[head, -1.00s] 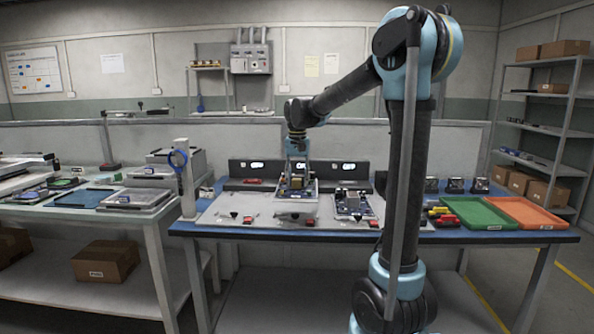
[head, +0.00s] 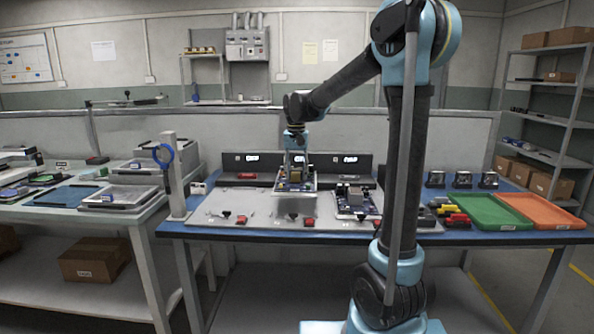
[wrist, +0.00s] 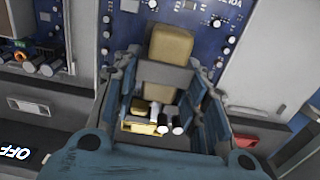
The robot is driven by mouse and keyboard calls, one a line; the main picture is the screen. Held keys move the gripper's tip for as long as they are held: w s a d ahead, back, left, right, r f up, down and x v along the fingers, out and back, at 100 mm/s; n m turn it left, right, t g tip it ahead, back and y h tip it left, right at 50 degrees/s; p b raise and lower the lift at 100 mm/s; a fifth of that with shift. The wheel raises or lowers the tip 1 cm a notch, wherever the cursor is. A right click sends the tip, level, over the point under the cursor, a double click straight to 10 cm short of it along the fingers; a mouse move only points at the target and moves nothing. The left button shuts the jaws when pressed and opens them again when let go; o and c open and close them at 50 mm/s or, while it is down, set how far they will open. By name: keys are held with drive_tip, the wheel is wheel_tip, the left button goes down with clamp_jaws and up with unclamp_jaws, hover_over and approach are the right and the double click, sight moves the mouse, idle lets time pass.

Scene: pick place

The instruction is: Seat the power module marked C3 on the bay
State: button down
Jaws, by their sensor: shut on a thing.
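A blue circuit board, the power module (head: 283,185), with tan blocks and other parts on top, hangs under my gripper (head: 295,166). It appears held above the grey plate, with a dark patch like a shadow beneath it. In the wrist view the blue board (wrist: 280,18) spreads behind the fingers, and my gripper (wrist: 168,75) is closed around a tan block on it. Its marking reads in part "10A"; I cannot make out C3. The grey plate (head: 225,205) has red clips along its front; I cannot tell which spot is the bay.
A second board (head: 355,208) with a grey block lies on the plate to the right. A dark panel (head: 265,170) with lit displays stands behind. Green (head: 485,212) and orange (head: 545,210) trays sit on the right. A post with a blue ring (head: 165,155) stands on the left.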

drive_tip(key=shift+f, duration=2.65)
drive_tip(key=shift+s+f, duration=0.15)
drive_tip(key=shift+f, duration=0.85)
idle(0.9)
drive_tip(key=c, duration=0.9)
unclamp_jaws()
drive_tip(key=c, duration=0.3)
drive_tip(key=shift+c, duration=0.2)
drive_tip(key=shift+r, duration=3.5)
